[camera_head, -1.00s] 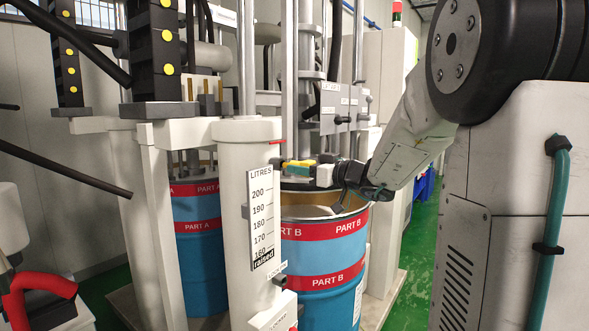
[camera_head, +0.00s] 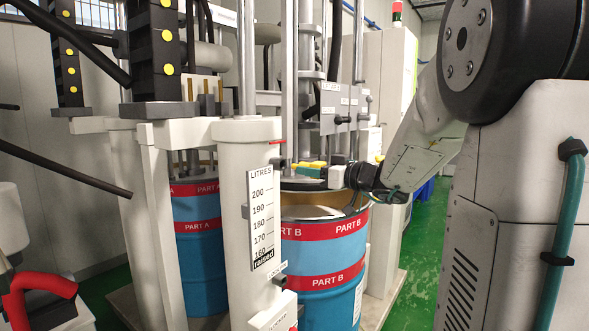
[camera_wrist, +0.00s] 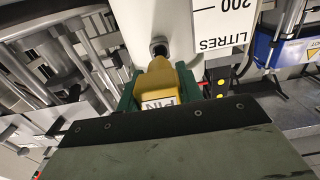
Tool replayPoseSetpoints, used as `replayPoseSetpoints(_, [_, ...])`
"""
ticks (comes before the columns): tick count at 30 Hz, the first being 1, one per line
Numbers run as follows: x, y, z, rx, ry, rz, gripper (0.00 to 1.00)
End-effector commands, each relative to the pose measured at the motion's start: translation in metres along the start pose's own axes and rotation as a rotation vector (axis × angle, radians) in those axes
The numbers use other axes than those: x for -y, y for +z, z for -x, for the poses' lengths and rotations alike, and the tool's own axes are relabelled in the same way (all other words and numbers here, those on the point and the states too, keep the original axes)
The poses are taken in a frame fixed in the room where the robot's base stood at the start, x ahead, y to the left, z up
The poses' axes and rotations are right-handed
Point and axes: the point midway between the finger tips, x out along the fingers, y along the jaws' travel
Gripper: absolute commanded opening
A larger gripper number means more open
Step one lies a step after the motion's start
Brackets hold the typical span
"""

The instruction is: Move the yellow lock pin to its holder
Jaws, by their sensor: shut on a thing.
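The yellow lock pin (camera_wrist: 160,86) has a "PIN" label and is held between the green fingertips of my gripper (camera_wrist: 158,92) in the wrist view. Its far end points at a dark round fitting (camera_wrist: 159,48) on the white post; I cannot tell whether they touch. In the head view the pin shows as a small yellow patch (camera_head: 317,163) in my gripper (camera_head: 310,171), above the rim of the Part B drum and right of the post. I cannot make out the pin's holder.
The white post (camera_head: 235,200) carries a LITRES scale (camera_head: 262,215). The blue Part B drum (camera_head: 322,250) stands open below my gripper. Vertical metal rods (camera_head: 306,100) and a grey labelled panel (camera_head: 337,110) rise behind it. The green floor (camera_head: 415,260) is clear at right.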

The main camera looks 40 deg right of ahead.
Motion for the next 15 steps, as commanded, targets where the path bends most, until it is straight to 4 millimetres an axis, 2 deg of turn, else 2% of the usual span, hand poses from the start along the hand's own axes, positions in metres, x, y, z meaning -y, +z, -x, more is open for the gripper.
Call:
replayPoseSetpoints(7, [0.000,-0.001,0.003,-0.001,0.001,0.001,0.00])
replayPoseSetpoints(15, [0.000,-0.001,0.018,-0.001,0.002,0.001,0.00])
